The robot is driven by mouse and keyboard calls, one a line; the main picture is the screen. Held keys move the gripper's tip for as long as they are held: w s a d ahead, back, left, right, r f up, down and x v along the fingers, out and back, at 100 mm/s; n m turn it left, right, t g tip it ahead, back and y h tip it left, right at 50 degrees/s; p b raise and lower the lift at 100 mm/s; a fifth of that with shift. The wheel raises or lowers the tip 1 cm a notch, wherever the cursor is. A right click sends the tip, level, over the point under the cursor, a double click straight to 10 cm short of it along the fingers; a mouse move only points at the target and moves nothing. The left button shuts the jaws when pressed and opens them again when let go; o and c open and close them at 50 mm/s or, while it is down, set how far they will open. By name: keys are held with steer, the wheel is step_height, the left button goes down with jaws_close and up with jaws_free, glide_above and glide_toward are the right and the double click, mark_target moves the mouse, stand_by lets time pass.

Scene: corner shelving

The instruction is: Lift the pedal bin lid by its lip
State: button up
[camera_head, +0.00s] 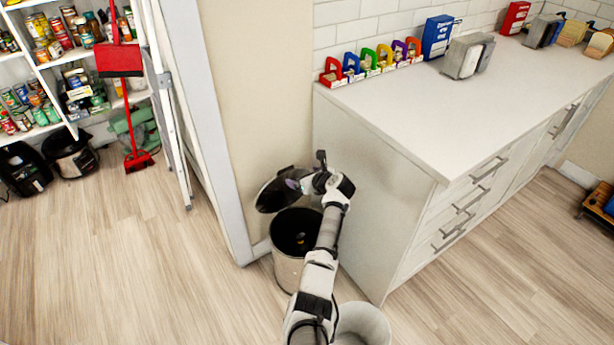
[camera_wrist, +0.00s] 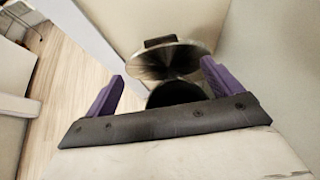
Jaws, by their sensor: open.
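The pedal bin (camera_head: 287,270) is a pale metal cylinder on the floor between the wall and the cabinet side. Its dark round lid (camera_head: 270,196) stands raised and tilted, with the black opening (camera_head: 293,232) showing below. In the wrist view the lid (camera_wrist: 168,62) is a shiny disc with a dark piece at its top edge, and the opening (camera_wrist: 176,93) is partly hidden by my gripper. My gripper (camera_head: 296,182) is beside the lid's right edge. Its purple fingers (camera_wrist: 162,69) are open with nothing held between them. I cannot tell whether they touch the lid.
A white cabinet (camera_head: 365,190) with drawers stands close on the right. A second, pale open bin (camera_head: 362,325) is in front, next to my arm. A doorway and pantry shelves (camera_head: 60,60) are on the left. The wooden floor (camera_head: 120,260) at left is clear.

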steer(key=shift+v, duration=0.75)
